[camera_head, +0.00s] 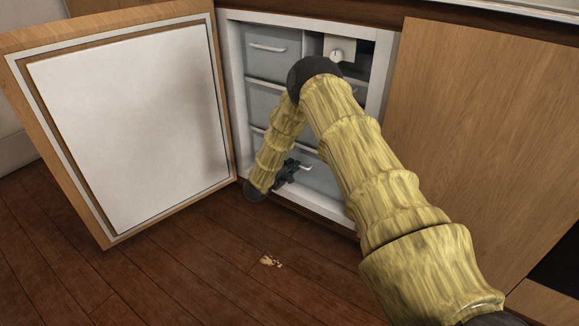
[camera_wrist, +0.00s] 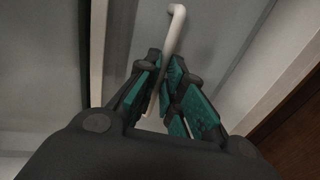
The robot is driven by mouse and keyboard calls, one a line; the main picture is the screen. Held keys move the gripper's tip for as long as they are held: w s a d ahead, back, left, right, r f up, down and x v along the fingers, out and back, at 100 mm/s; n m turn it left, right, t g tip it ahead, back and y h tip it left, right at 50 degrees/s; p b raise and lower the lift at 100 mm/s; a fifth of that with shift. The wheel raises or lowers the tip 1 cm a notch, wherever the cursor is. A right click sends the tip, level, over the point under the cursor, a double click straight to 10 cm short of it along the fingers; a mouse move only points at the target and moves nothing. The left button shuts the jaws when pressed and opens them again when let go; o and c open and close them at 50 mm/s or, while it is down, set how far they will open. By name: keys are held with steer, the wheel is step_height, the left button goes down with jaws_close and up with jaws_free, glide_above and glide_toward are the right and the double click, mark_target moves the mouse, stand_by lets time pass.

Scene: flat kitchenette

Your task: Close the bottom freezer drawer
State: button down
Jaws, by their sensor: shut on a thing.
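The bottom freezer drawer (camera_head: 318,179) is a grey-blue front low in the white freezer cabinet, partly hidden behind my arm. In the head view I cannot tell how far it stands out. Its white bar handle (camera_wrist: 175,28) shows in the wrist view, running down between my fingers. My gripper (camera_head: 287,172) is at the drawer front, low beside the handle. In the wrist view my gripper (camera_wrist: 168,95) has its teal-padded fingers around the handle, shut on it. Part of the handle is hidden by the fingers.
The wood-framed freezer door (camera_head: 135,125) stands wide open at the left. More drawers (camera_head: 272,55) sit above, with a white box and knob (camera_head: 337,52) at top right. A wooden cabinet panel (camera_head: 480,130) is at the right. Crumbs (camera_head: 270,261) lie on the otherwise clear floor.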

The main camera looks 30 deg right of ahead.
steer(key=shift+d+r, duration=0.1)
steer(key=shift+d, duration=0.1)
steer(key=c, duration=1.5)
jaws_free()
steer(key=shift+c, duration=0.2)
steer(key=shift+w, duration=0.1)
steer(key=shift+a, duration=0.15)
steer(key=v, duration=1.2)
